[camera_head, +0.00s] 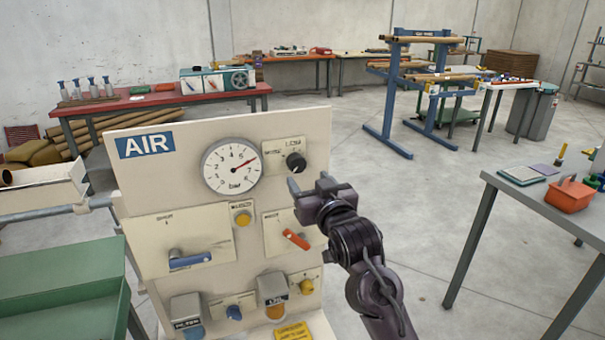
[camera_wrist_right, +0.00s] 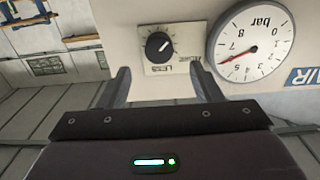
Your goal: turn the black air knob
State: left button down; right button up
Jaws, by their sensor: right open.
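The black air knob (camera_head: 295,163) sits on a small labelled plate at the upper right of the cream AIR panel (camera_head: 190,132). It also shows in the right wrist view (camera_wrist_right: 158,46), upside down, with a white pointer line. My right gripper (camera_head: 309,187) is open and empty, just below the knob and in front of the panel in the head view. In the right wrist view its two fingers (camera_wrist_right: 158,80) stand apart, one to each side below the knob plate, with the knob between their lines but not touched. My left gripper is not in view.
A round bar gauge (camera_head: 231,167) with a red needle is left of the knob. Below are a blue-handled lever (camera_head: 190,259), a red-orange lever (camera_head: 296,239) and a yellow button (camera_head: 242,218). A grey table (camera_head: 530,205) stands right; open floor lies between.

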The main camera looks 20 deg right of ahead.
aim_at(299, 167)
jog(key=w+p, duration=0.1)
jog(key=w, duration=0.6)
jog(key=shift+w+f, duration=0.1)
jog(key=shift+w, duration=0.2)
jog(key=c, duration=1)
jog(key=shift+p, duration=0.4)
